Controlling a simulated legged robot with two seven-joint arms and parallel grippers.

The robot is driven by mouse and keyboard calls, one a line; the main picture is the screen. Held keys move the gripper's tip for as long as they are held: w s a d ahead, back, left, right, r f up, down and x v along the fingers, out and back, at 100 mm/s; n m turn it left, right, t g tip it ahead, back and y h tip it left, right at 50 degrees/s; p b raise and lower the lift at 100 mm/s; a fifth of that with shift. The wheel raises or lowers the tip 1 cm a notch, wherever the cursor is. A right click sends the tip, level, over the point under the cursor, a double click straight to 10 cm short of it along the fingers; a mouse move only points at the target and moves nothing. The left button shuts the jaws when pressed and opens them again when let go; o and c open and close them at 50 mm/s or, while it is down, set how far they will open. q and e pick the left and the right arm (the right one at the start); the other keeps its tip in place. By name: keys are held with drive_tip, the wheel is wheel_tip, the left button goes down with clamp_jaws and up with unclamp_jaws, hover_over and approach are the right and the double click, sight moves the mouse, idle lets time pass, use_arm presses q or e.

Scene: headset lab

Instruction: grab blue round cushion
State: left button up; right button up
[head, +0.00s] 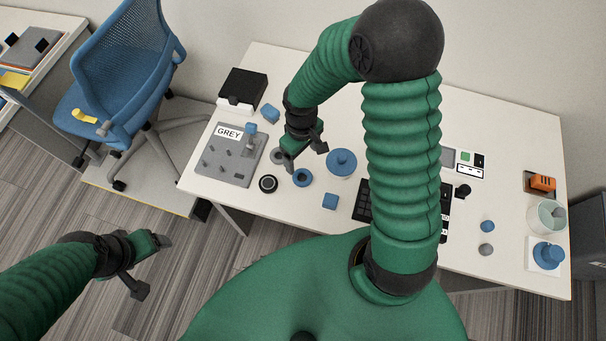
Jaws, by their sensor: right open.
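A blue ring-shaped round cushion (303,178) lies flat on the white table, just below my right gripper in the picture. My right gripper (304,156) is open and empty, above the table, with its fingers spread over the area behind the cushion. A grey ring (278,156) lies behind and left of the cushion, partly covered by a finger of this gripper. A black ring (268,184) lies to the cushion's left. My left gripper (153,266) is open and empty, over the floor, off the table's left front.
A grey pegboard marked GREY (224,162) stands left of the rings. A blue disc with a knob (341,163) and a blue block (330,201) lie to the right. My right arm hides part of the keyboard (362,202). A blue chair (125,65) stands at the left.

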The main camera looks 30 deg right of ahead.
sight(307, 174)
drive_tip(key=a+f, duration=0.3)
drive_tip(key=shift+s, duration=0.35)
drive_tip(key=f, duration=0.1)
drive_tip(key=d+f, duration=0.1)
drive_tip(key=s+f, duration=0.1)
drive_tip(key=shift+s+d, duration=0.1)
drive_tip(key=shift+d, duration=0.15)
drive_tip(key=d+f, duration=0.2)
drive_tip(key=f, duration=0.1)
drive_tip(key=shift+a+r, duration=0.15)
drive_tip(key=shift+a, duration=0.25)
drive_tip(key=shift+a+r, duration=0.15)
drive_tip(key=shift+a, duration=0.65)
drive_tip(key=c, duration=0.4)
drive_tip(key=shift+w+a, duration=0.15)
drive_tip(key=shift+w, duration=0.05)
drive_tip(key=shift+c, duration=2.3)
drive_tip(key=shift+s+d, duration=0.1)
drive_tip(key=shift+d, duration=0.5)
drive_tip(key=c, duration=0.5)
drive_tip(key=shift+d, duration=0.2)
drive_tip(key=shift+c, duration=0.5)
use_arm(q)
drive_tip(key=shift+s+a+f, duration=0.2)
drive_tip(key=shift+s+a, duration=0.1)
drive_tip(key=shift+a, duration=0.4)
